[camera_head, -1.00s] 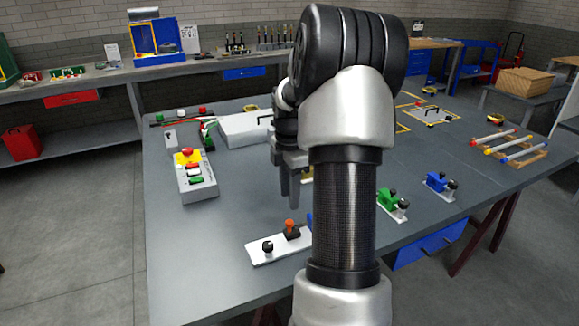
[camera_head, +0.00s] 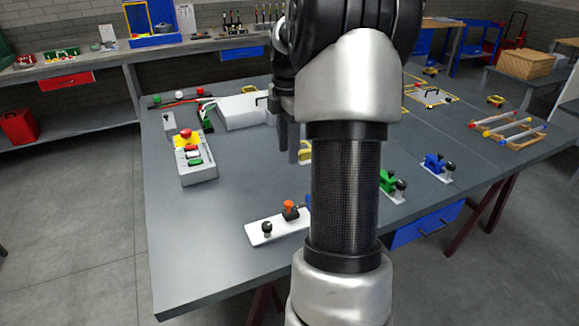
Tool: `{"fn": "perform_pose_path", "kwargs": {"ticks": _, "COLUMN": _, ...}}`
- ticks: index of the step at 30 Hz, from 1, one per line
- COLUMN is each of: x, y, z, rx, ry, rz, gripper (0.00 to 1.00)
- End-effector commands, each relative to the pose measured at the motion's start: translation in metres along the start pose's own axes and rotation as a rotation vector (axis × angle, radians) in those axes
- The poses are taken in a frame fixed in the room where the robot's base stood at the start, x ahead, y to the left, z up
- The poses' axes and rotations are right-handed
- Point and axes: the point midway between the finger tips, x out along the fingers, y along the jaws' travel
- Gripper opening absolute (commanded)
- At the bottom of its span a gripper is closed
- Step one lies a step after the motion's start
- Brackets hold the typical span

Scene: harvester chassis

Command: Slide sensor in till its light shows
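A white plate (camera_head: 255,236) lies near the table's front edge, with a black round knob (camera_head: 267,228) and an orange-topped part (camera_head: 290,208) on it. A bit of blue shows at its right end, where my arm hides the rest. I cannot tell for sure which of these is the sensor, and no lit light shows on the plate. My gripper (camera_head: 291,150) points down over the table, beyond and above the plate, apart from it. Its fingers are partly overlapped by my arm, and nothing is clearly seen between them.
A control box (camera_head: 196,165) with a red button stands to the left, a white case (camera_head: 243,111) behind. Green (camera_head: 393,186) and blue (camera_head: 437,166) clamps sit to the right. A rack of coloured rods (camera_head: 508,138) lies farther right. The table left of the plate is clear.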

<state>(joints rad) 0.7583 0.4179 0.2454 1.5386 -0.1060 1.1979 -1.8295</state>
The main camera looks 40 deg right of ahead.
Motion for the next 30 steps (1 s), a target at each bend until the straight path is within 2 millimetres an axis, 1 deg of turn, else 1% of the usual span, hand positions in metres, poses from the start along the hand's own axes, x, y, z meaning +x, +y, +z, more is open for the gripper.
{"fn": "perform_pose_path", "kwargs": {"ticks": 4, "x": 0.0, "y": 0.0, "z": 0.0, "rx": 0.0, "ry": 0.0, "rz": 0.0, "gripper": 0.38}}
{"fn": "perform_pose_path", "kwargs": {"ticks": 9, "x": -0.01, "y": -0.001, "z": 0.001, "rx": 0.001, "ry": 0.001, "rz": -0.005, "gripper": 0.38}}
{"fn": "perform_pose_path", "kwargs": {"ticks": 11, "x": -0.009, "y": -0.001, "z": 0.0, "rx": 0.001, "ry": 0.001, "rz": -0.005, "gripper": 0.38}}
{"fn": "perform_pose_path", "kwargs": {"ticks": 14, "x": -0.003, "y": 0.0, "z": 0.0, "rx": 0.0, "ry": 0.001, "rz": -0.003, "gripper": 0.38}}
{"fn": "perform_pose_path", "kwargs": {"ticks": 20, "x": 0.024, "y": -0.001, "z": 0.0, "rx": 0.0, "ry": 0.001, "rz": -0.003, "gripper": 0.38}}
{"fn": "perform_pose_path", "kwargs": {"ticks": 30, "x": 0.097, "y": -0.001, "z": -0.001, "rx": -0.001, "ry": 0.002, "rz": -0.004, "gripper": 0.38}}
